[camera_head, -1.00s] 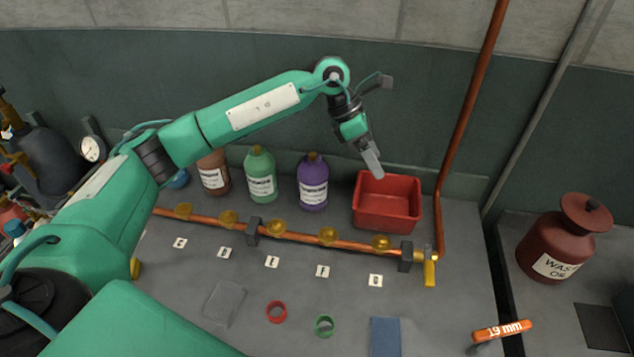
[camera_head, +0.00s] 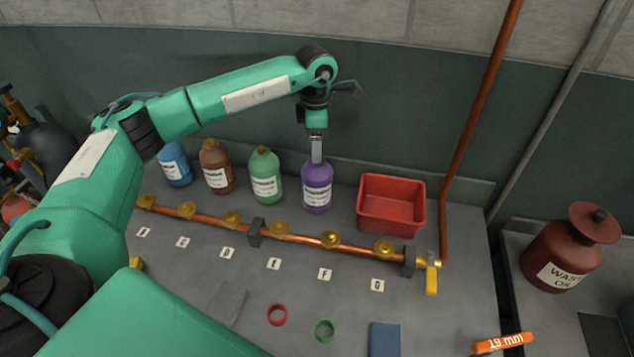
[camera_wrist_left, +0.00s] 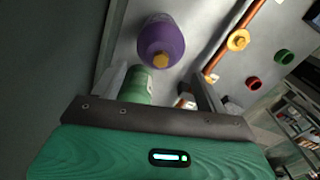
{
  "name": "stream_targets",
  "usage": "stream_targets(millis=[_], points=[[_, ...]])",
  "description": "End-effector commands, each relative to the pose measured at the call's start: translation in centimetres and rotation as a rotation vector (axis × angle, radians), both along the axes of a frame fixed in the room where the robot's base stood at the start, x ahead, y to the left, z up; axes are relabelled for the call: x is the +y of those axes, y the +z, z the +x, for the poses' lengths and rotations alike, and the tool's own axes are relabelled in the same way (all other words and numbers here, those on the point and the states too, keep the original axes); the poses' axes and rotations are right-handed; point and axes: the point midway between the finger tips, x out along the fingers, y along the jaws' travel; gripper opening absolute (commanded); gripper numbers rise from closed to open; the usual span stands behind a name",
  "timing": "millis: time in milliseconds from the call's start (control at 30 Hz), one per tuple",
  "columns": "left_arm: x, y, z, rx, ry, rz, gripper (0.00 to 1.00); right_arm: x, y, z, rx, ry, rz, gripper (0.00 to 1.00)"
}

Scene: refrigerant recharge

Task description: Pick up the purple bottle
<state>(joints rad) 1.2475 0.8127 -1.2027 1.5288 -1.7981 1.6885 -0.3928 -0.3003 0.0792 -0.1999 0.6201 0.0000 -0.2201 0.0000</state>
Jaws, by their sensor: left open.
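The purple bottle (camera_head: 317,189) stands upright on the bench, between the green bottle and the red bin, with a white label facing front. My left gripper (camera_head: 317,158) is right above its top in the head view and points down. In the left wrist view the purple bottle (camera_wrist_left: 161,42) with its yellow cap is beyond the open fingers, above the gap between them (camera_wrist_left: 160,85). The gripper looks empty; whether it touches the cap cannot be told. My right gripper is not in view.
The green bottle (camera_head: 265,176), brown bottle (camera_head: 216,168) and blue bottle (camera_head: 174,165) stand to the left. A red bin (camera_head: 391,205) is close on the right. A copper pipe with brass fittings (camera_head: 305,238) runs in front. The wall is close behind.

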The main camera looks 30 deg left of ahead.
Motion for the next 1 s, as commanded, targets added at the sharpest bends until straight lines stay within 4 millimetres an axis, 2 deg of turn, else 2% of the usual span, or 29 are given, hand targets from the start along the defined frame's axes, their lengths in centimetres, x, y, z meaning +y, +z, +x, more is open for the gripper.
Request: stream_targets(millis=[167,333,500,767,833,1000], points=[[-0.1,-0.9,0.0,0.001,0.000,0.000,0.75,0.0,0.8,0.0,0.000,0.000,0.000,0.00],[-0.3,-2.9,0.0,0.003,-0.001,-0.001,0.75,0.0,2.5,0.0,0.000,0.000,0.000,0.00],[-0.2,-5.1,0.1,0.002,-0.001,0.000,0.75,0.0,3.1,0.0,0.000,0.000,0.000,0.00],[-0.2,-5.6,0.1,0.000,-0.001,-0.001,0.75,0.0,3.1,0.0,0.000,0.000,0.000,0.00],[-0.2,-5.6,0.1,0.000,-0.001,-0.001,0.67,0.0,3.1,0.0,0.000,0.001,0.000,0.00],[-0.2,-5.6,0.1,0.000,-0.001,-0.001,0.33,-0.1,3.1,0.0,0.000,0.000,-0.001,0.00]])
